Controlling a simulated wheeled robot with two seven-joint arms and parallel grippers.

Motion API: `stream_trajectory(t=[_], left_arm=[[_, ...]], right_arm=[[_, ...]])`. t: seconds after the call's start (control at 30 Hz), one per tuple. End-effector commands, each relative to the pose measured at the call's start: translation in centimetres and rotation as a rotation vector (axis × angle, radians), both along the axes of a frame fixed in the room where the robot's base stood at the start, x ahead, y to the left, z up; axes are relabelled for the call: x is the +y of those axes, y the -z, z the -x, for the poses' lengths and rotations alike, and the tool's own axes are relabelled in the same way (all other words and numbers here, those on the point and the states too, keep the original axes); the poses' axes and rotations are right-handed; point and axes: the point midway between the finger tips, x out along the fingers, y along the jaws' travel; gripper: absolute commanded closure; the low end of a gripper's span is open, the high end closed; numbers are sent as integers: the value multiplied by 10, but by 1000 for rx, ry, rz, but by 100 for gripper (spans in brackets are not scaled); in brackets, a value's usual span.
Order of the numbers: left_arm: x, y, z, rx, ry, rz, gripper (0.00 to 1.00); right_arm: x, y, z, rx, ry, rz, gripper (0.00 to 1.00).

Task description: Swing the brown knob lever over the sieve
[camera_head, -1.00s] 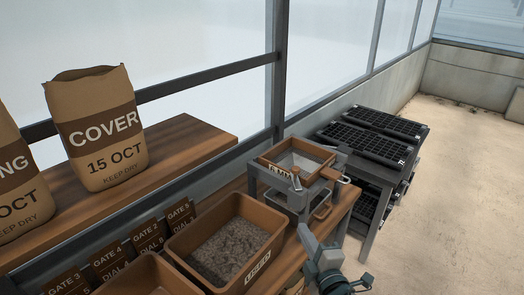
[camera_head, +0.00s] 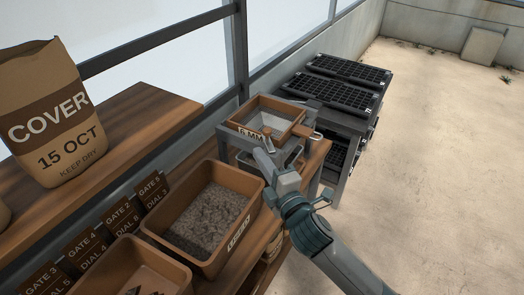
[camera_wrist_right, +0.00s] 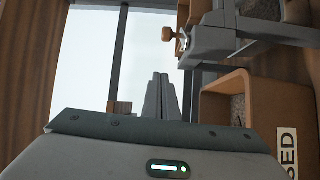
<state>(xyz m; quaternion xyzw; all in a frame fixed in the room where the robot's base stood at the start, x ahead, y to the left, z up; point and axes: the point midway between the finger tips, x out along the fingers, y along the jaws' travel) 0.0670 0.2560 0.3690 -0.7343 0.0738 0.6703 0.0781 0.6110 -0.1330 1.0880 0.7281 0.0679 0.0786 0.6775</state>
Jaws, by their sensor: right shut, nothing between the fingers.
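The sieve (camera_head: 291,134) is a brown wooden frame with a grey mesh and a "6 MM" label, on a grey stand. A small brown knob (camera_head: 267,131) shows at its near side, by the label. In the right wrist view a brown knob (camera_wrist_right: 168,34) sits on a short metal lever (camera_wrist_right: 183,43) beside the grey stand. My right gripper (camera_head: 260,152) is in front of the sieve's near side, just below the knob. Its fingers (camera_wrist_right: 160,95) are shut and empty, apart from the knob in the wrist view. My left gripper is out of view.
A brown "USED" bin (camera_head: 246,205) of grey grit stands on the bench just left of my right arm. Black seed trays (camera_head: 345,85) lie on a rack behind the sieve. A "COVER" sack (camera_head: 45,120) stands on the left shelf. The floor at right is clear.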

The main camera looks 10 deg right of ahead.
Motion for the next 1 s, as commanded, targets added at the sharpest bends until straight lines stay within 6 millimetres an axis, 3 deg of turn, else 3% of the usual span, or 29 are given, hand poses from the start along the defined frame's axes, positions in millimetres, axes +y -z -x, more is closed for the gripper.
stream_trajectory(t=[0.6, 0.8, 1.0], left_arm=[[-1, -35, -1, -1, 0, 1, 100], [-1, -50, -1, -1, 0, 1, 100], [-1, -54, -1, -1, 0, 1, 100]], right_arm=[[19, -7, -91, -1, 0, -1, 100], [-8, -3, -86, 1, 1, 1, 100], [-19, 0, -84, 0, -1, -1, 100]])
